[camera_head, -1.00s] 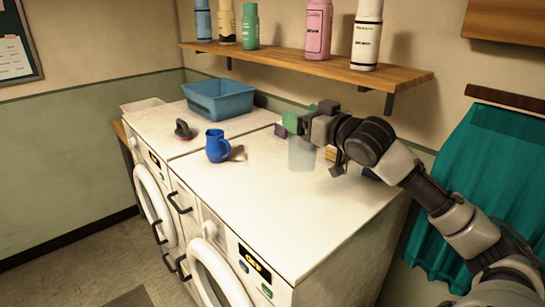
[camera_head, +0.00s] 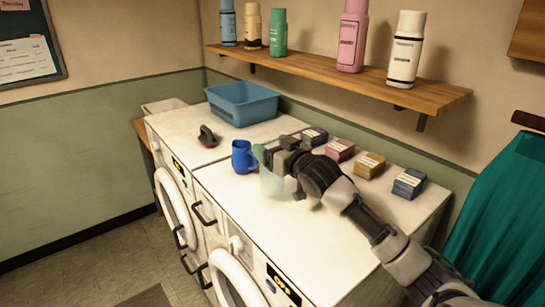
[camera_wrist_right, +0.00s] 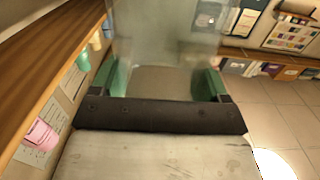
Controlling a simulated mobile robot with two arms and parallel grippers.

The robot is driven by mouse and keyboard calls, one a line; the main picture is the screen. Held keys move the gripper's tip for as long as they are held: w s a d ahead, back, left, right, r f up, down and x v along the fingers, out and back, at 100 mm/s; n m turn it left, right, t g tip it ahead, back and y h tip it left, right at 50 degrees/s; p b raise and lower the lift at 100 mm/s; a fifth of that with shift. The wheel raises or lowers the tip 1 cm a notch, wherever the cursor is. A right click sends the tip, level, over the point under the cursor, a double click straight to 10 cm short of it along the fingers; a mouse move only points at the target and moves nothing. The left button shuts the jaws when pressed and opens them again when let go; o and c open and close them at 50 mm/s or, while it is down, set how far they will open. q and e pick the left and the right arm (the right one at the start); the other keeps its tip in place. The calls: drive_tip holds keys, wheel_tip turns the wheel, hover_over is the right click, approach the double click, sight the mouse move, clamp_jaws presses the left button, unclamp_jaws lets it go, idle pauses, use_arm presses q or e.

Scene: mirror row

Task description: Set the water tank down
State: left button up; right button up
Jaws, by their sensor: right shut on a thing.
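The water tank (camera_head: 277,184) is a clear, pale translucent container over the top of the nearer white machine (camera_head: 236,208). My right gripper (camera_head: 273,157) is shut on its upper part. In the right wrist view the see-through tank (camera_wrist_right: 165,50) sits between the green fingertips (camera_wrist_right: 158,82). The tank looks upright just right of the blue mug (camera_head: 243,158); I cannot tell whether its base touches the machine top. The gripper and wrist hide part of its right side. My left gripper is not in view.
Several small boxes, such as the yellow one (camera_head: 370,166), stand in a row behind my right arm. A blue basin (camera_head: 243,104) and a dark-handled brush-like item (camera_head: 207,137) are on the farther machine. A bottle shelf (camera_head: 340,75) hangs above. The front of the nearer top is clear.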

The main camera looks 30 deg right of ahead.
wheel_tip(320, 180, down, 4)
drive_tip(key=shift+w+r+p, duration=0.1)
drive_tip(key=shift+p, duration=0.5)
drive_tip(key=shift+f, duration=0.25)
drive_tip(key=o, duration=1.2)
drive_tip(key=shift+r, duration=0.15)
drive_tip(key=shift+s+f, duration=0.2)
drive_tip(key=shift+s, duration=0.2)
drive_tip(key=s+b, duration=0.1)
drive_tip(key=s, duration=0.2)
drive_tip(key=s+b, duration=0.1)
drive_tip(key=s, duration=0.3)
drive_tip(key=s+d+b, duration=0.1)
drive_tip(key=s, duration=0.3)
drive_tip(key=shift+s+r, duration=0.15)
